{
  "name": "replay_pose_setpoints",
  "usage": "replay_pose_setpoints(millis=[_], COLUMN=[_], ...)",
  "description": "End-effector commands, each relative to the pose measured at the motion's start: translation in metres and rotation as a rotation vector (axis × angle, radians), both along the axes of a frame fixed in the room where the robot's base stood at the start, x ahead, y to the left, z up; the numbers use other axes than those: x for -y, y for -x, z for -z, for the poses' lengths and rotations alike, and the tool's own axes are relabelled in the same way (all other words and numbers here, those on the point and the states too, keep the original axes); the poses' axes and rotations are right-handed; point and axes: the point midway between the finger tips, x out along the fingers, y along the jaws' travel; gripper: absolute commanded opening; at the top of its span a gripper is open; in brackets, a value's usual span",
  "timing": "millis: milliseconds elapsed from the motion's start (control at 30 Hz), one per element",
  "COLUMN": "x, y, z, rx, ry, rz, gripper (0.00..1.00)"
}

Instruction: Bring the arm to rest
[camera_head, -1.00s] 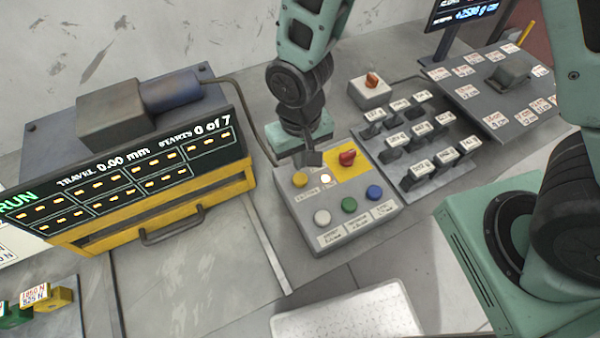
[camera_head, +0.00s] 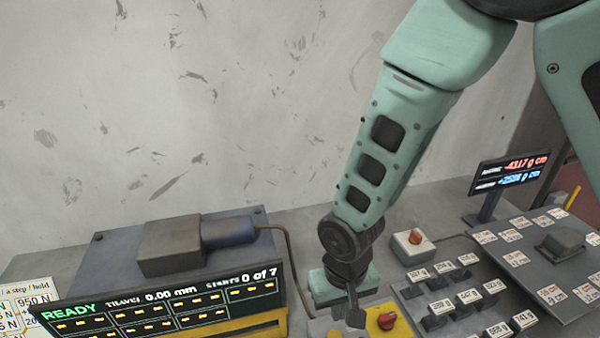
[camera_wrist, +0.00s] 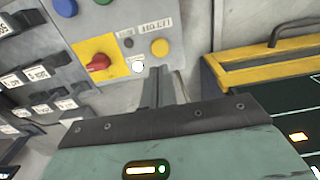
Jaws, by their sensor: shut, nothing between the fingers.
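My gripper (camera_head: 355,308) is shut and empty. In the head view it points down over the far edge of the button box, at the left of its yellow plate with the red knob (camera_head: 387,320). In the wrist view the closed fingers (camera_wrist: 158,88) reach toward the box near a white lit button (camera_wrist: 138,66), beside the red knob (camera_wrist: 98,62) and a yellow button (camera_wrist: 160,47). I cannot tell whether the fingertips touch the box. My arm is bent and hangs down from the upper right in the head view.
The display (camera_head: 170,305) at left reads READY, 0.00 mm, 0 of 7. Labelled weights (camera_head: 465,297) stand to the right. A small box with an orange knob (camera_head: 414,243) and a readout screen (camera_head: 510,172) stand behind. The wall (camera_head: 150,110) is bare.

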Motion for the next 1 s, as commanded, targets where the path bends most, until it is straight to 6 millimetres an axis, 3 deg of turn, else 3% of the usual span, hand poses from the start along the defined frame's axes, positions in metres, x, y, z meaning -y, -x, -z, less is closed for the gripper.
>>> replay_pose_setpoints(millis=[133, 267, 400, 533, 733, 1000], x=[-0.001, 0.001, 0.011, 0.023, 0.037, 0.041], y=[0.008, 0.026, 0.057, 0.085, 0.114, 0.121], z=[-0.025, -0.07, -0.117, -0.149, -0.171, -0.174], rx=[-0.002, -0.004, -0.002, 0.005, 0.012, 0.011], ry=[-0.02, -0.049, -0.068, -0.069, -0.057, -0.052], rz=[-0.036, -0.122, -0.243, -0.35, -0.453, -0.477], gripper=[0.0, 0.0, 0.0, 0.0, 0.0, 0.0])
